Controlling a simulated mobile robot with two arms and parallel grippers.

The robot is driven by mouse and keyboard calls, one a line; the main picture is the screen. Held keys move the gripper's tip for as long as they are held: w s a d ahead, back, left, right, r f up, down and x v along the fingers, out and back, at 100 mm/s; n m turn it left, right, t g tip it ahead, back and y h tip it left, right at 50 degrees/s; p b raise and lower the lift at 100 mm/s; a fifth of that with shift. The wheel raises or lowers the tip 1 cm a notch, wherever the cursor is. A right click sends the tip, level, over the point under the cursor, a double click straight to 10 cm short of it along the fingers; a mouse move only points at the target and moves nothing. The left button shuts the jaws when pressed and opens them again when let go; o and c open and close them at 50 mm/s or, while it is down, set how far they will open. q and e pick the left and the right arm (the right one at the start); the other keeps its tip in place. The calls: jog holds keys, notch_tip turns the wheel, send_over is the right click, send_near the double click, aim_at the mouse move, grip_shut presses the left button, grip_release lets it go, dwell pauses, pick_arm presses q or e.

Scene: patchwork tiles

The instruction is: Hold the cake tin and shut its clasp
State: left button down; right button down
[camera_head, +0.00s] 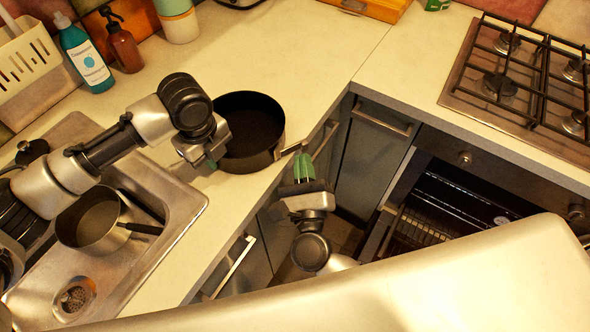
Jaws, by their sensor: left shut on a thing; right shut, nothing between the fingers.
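The cake tin (268,155) is a round, dark, open-topped tin standing near the counter's front edge by the inner corner. Its clasp (290,149) sticks out from the wall on the right side, so it looks open. My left gripper (213,162) is at the tin's left side and shut on its wall; the arm partly hides the contact. My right gripper (303,168) has green fingers pressed together with nothing between them. It is just below and right of the clasp in the picture, in front of the counter edge; I cannot tell whether it touches the clasp.
A sink with a saucepan (92,222) lies at the left under my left arm. Soap bottles (84,55) and a white rack (28,72) stand behind.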

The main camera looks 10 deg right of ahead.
jog(key=s+a, duration=0.4)
jog(key=a, duration=0.1)
dwell(0.8)
jog(key=s+a, duration=0.1)
jog(key=a, duration=0.1)
jog(key=s+a, duration=0.2)
jog(key=shift+s, duration=0.1)
dwell(0.4)
pick_arm(q)
jog(key=c, duration=1.2)
grip_release()
jog(key=shift+r, duration=0.1)
notch_tip(320, 180, up, 12)
jog(key=shift+s+a+f, duration=0.1)
jog(key=shift+s+a, duration=0.05)
